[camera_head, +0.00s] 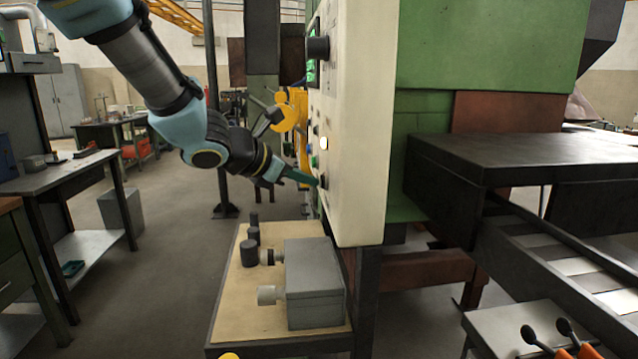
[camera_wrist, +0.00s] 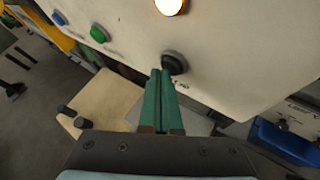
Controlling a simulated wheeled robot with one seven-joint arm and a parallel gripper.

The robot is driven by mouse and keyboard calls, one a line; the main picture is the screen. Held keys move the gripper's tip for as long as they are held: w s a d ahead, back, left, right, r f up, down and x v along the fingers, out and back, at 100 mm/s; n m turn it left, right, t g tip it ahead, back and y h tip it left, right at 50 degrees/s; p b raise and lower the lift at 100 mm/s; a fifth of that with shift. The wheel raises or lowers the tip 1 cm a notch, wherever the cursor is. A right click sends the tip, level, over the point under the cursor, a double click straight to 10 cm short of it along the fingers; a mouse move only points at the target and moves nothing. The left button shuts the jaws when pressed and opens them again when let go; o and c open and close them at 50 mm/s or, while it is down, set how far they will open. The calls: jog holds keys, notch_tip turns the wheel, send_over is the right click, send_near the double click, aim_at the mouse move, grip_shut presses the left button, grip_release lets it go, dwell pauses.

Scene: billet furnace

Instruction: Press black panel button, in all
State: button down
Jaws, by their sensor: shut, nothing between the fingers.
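The black panel button (camera_wrist: 175,63) is a round dark knob on the cream control panel (camera_head: 358,120). In the wrist view it sits just beyond the tips of my gripper (camera_wrist: 164,72), below a lit yellow-white lamp (camera_wrist: 170,5). My gripper's green fingers are shut together and empty, pointing at the button. In the head view my gripper (camera_head: 316,182) reaches the panel's left face at the button (camera_head: 323,182). The tips look at or very near the button; I cannot tell whether they touch it or whether it is pushed in.
A green button (camera_wrist: 98,33) and a blue button (camera_wrist: 58,18) are on the same panel. Below stands a small table (camera_head: 228,318) with a grey box (camera_head: 314,285) and dark cylinders (camera_head: 249,252). A dark workbench (camera_head: 60,172) stands left; the floor between is clear.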

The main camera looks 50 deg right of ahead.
dwell(0.5)
jog(key=shift+w+a, duration=0.45)
jog(key=shift+a, duration=0.15)
jog(key=shift+w+a, duration=0.8)
jog(key=shift+a, duration=0.2)
jog(key=shift+w+a, duration=0.8)
jog(key=shift+a, duration=0.15)
jog(key=w+a+f+m+y, duration=0.1)
jog(key=a+f+m+y, duration=0.3)
jog(key=a, duration=1.1)
jog(key=w+a+f+m+t+y, duration=0.1)
jog(key=a+f+m+y, duration=0.3)
jog(key=a, duration=1.2)
jog(key=w+a+f+m+t+y, duration=0.1)
jog(key=a+f+m+y, duration=0.3)
jog(key=a, duration=1.2)
notch_tip(320, 180, down, 2)
jog(key=m, duration=0.4)
